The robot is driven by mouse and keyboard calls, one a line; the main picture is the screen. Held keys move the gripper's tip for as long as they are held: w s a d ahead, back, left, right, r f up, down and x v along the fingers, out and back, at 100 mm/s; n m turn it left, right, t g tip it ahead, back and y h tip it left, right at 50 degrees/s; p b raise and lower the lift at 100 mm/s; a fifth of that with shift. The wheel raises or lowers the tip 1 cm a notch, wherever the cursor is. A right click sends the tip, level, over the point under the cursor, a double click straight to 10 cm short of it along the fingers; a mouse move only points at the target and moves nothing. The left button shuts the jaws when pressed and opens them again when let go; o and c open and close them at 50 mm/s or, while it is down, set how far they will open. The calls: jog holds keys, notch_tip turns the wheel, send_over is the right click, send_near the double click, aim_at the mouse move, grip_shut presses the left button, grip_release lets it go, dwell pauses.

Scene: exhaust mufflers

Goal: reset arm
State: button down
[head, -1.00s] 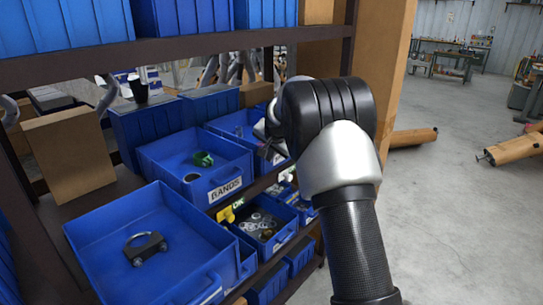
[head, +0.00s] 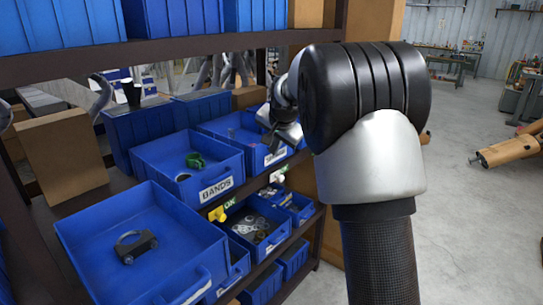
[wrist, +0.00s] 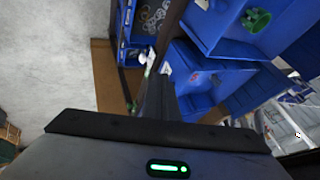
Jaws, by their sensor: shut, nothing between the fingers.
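My gripper (head: 284,133) is in front of the shelf bins in the head view, partly hidden behind my own black and silver arm. It is small and dark there, close to the bin at the right end of the middle shelf. In the wrist view my gripper (wrist: 157,100) points toward the blue bins with its fingers together. Nothing shows between the fingers.
The blue BANDS bin (head: 190,165) holds a green clamp (head: 195,161). A nearer blue bin (head: 85,225) holds a dark clamp (head: 136,246). Lower bins (head: 258,232) hold rings. A cardboard box (head: 62,157) stands left. Concrete floor (head: 462,235) is open at right.

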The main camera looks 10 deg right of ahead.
jog(key=s+a+r+n+p, duration=0.1)
jog(key=s+r+n+p, duration=0.1)
jog(key=s+r, duration=0.75)
jog(key=s+a+f+n+g+p, duration=0.1)
jog(key=s+n, duration=0.2)
jog(key=s, duration=1.3)
jog(key=s+a+f+n+p, duration=0.1)
jog(key=s+n, duration=0.3)
jog(key=s, duration=1.3)
jog(key=shift+s+a+f+g+p, duration=0.2)
jog(key=shift+s+f+g+p, duration=0.15)
jog(key=shift+p, duration=0.3)
jog(key=shift+r, duration=0.15)
